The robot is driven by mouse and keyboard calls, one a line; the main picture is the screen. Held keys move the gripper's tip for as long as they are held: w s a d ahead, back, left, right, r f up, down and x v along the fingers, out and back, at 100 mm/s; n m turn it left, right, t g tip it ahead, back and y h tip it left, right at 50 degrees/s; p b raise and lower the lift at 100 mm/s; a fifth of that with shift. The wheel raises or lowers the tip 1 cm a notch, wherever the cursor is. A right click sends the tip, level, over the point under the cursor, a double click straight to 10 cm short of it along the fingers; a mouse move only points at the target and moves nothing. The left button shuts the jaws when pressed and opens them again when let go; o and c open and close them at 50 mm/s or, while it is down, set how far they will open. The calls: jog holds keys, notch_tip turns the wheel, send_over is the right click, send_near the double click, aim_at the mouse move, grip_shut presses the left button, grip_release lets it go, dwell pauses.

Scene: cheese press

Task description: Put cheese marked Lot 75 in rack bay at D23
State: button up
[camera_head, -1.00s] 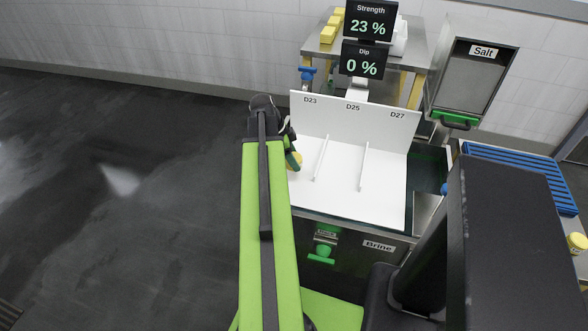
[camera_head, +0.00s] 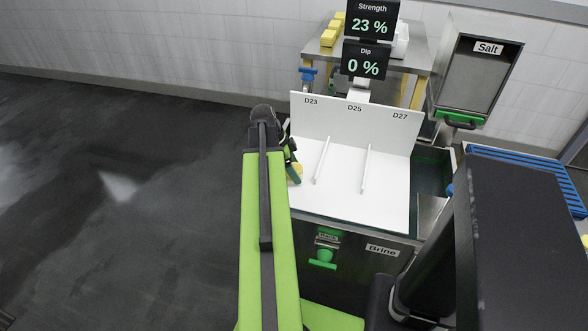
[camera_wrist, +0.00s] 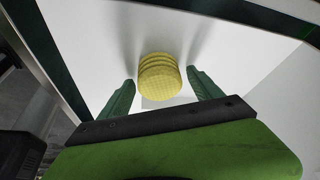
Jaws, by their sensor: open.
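A small round yellow cheese (camera_wrist: 160,78) with ridged sides stands on the white rack in the wrist view, between and just beyond my fingertips. In the head view part of the cheese (camera_head: 296,173) shows beside my gripper, in the leftmost bay under the D23 label (camera_head: 311,102). No lot mark on it is readable. My gripper (camera_wrist: 155,92) is open, with a green finger on each side of the cheese and gaps between. In the head view my gripper (camera_head: 290,160) is mostly hidden by my arm. The white rack (camera_head: 340,190) has bays labelled D23, D25 and D27.
Thin dividers (camera_head: 366,168) split the rack; the D25 and D27 bays look empty. The brine tank (camera_head: 382,250) is below, a salt bin (camera_head: 474,80) at right. Displays (camera_head: 364,61) read Strength 23 % and Dip 0 %. A blue slatted rack (camera_head: 530,178) stands right.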

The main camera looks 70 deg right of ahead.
jog(key=p+v, duration=1.1)
jog(key=v, duration=0.1)
jog(key=shift+r, duration=0.2)
